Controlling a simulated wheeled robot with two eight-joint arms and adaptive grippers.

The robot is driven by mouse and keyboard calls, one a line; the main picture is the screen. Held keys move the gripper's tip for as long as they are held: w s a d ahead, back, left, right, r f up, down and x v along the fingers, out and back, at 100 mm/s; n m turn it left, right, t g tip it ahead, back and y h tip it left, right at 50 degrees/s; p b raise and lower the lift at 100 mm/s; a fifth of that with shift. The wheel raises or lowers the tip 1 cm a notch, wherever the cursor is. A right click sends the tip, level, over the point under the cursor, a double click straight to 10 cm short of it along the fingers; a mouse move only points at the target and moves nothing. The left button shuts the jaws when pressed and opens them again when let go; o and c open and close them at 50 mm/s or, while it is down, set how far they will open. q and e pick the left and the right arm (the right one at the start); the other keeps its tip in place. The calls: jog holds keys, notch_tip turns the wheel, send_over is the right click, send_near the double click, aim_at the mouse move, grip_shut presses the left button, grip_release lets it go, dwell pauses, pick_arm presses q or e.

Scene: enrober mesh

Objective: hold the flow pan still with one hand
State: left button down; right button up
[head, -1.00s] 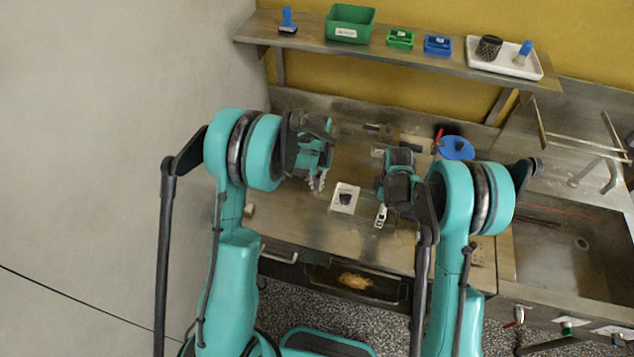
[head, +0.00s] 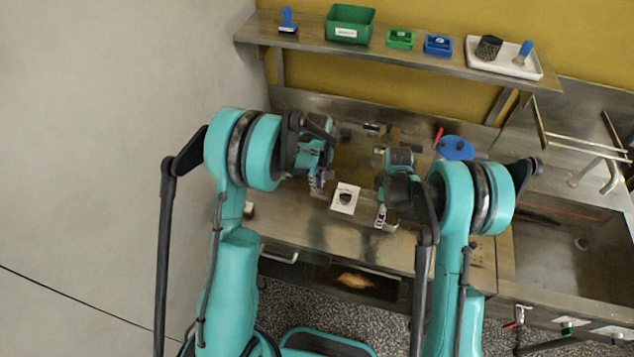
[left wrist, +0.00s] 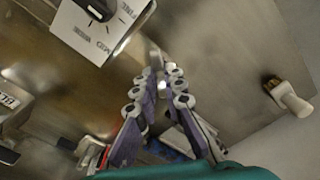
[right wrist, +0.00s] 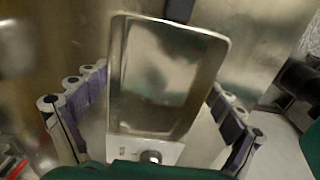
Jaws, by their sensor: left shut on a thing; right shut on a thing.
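In the head view my left gripper (head: 316,182) is low over the steel bench, left of the white dial plate. In the left wrist view its fingers (left wrist: 158,88) come together on a small, thin metal piece (left wrist: 154,58), largely hidden by the fingertips. My right gripper (head: 385,218) is right of the dial plate. In the right wrist view its fingers (right wrist: 160,108) stand wide apart, on either side of a shiny rectangular metal pan (right wrist: 165,75) with rounded corners, apparently the flow pan. The contact points are hard to see.
The white dial plate (head: 345,198) with a black knob lies between my grippers. A blue round item (head: 456,148) is at the bench's back right, beside the sink (head: 570,250). A wall shelf (head: 400,55) holds bins and a white tray (head: 503,57). A wall closes the left side.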

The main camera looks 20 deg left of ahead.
pick_arm(q)
jog(key=n, duration=0.7)
dwell(0.6)
jog(key=c, duration=1.6)
grip_release()
notch_tip(320, 180, up, 12)
